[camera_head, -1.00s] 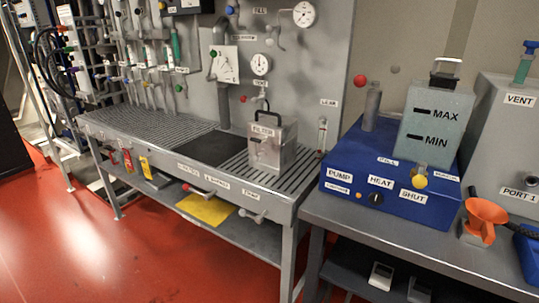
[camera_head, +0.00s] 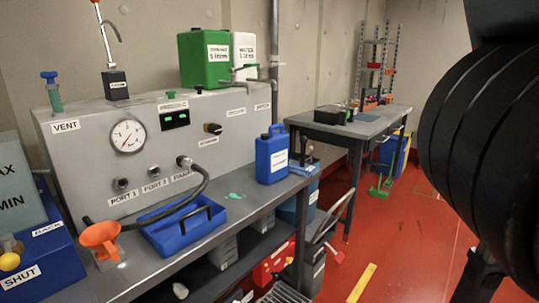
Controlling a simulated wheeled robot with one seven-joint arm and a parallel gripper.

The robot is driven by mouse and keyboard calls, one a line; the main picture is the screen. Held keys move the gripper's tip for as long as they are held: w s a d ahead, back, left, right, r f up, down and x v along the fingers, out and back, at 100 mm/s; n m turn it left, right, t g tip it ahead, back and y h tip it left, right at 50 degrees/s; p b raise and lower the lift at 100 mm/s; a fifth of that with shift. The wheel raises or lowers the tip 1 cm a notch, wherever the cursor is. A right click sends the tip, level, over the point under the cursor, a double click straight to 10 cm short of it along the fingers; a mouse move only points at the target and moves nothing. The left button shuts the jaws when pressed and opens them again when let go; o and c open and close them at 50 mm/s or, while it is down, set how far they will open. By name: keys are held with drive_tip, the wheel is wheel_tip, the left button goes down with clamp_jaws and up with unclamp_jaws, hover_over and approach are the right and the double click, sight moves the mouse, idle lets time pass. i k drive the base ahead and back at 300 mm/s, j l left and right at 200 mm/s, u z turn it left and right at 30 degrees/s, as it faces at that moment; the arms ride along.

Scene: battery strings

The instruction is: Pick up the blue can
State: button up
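A blue can (camera_head: 272,157) with a white label and a top handle stands upright near the right end of the grey bench, beside the large grey panel box. Nothing touches it that I can see. My gripper does not show in the view. A black ribbed part of my own arm fills the upper right of the view, well to the right of the can.
Left of the can lie a blue tray (camera_head: 182,232) with a black handle and an orange funnel (camera_head: 101,237). A green can (camera_head: 204,58) and a white can stand on the panel box (camera_head: 85,176). A second table (camera_head: 346,128) stands behind at right. Red floor is open at right.

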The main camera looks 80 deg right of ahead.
sight(271, 149)
drive_tip(key=z, duration=1.6)
